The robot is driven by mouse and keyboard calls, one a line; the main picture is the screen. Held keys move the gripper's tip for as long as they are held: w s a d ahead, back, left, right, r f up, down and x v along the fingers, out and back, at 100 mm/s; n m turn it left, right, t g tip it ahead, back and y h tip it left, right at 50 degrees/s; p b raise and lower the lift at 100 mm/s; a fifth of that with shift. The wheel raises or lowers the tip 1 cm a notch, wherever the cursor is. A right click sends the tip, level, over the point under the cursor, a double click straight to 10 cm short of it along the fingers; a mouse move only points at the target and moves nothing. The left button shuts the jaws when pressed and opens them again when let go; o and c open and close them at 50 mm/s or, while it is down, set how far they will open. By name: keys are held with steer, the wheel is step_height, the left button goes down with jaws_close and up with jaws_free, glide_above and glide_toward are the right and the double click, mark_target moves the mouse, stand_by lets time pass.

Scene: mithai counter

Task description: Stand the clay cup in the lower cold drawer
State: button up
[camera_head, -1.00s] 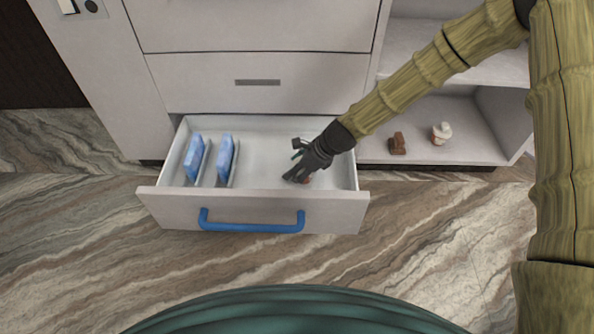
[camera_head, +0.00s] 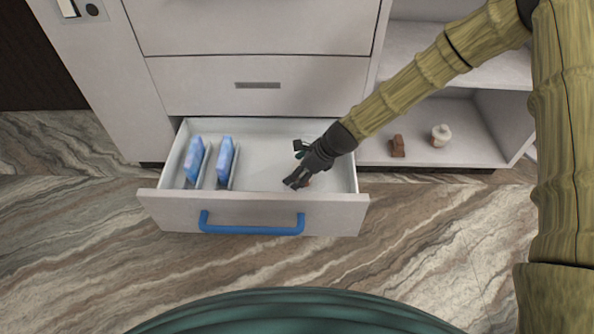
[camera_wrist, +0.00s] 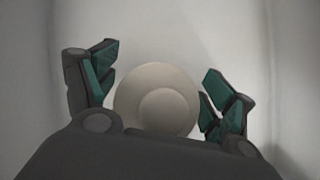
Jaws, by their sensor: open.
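The lower cold drawer (camera_head: 262,210) is pulled open and has a blue bar handle. My gripper (camera_head: 298,180) reaches down into its right part. In the wrist view a round, pale brown thing, which I take to be the clay cup (camera_wrist: 157,98), is seen from above between my open gripper's fingers (camera_wrist: 155,88). The fingers stand apart from it on both sides, with gaps showing. In the head view only a small reddish-brown bit of the cup (camera_head: 307,181) shows beside the fingers; the rest is hidden. Its base is hidden from view.
Two blue packs (camera_head: 194,158) (camera_head: 225,160) stand in the drawer's left part. A shut drawer (camera_head: 257,100) is above. On the low shelf to the right are a small brown object (camera_head: 398,146) and a pale round-topped jar (camera_head: 440,136). The drawer's middle is clear.

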steer(key=p+v, duration=0.5)
steer(key=v, duration=0.6)
steer(key=shift+r, duration=0.2)
steer(key=shift+d, duration=0.1)
steer(key=shift+c, duration=0.2)
stand_by(0.6)
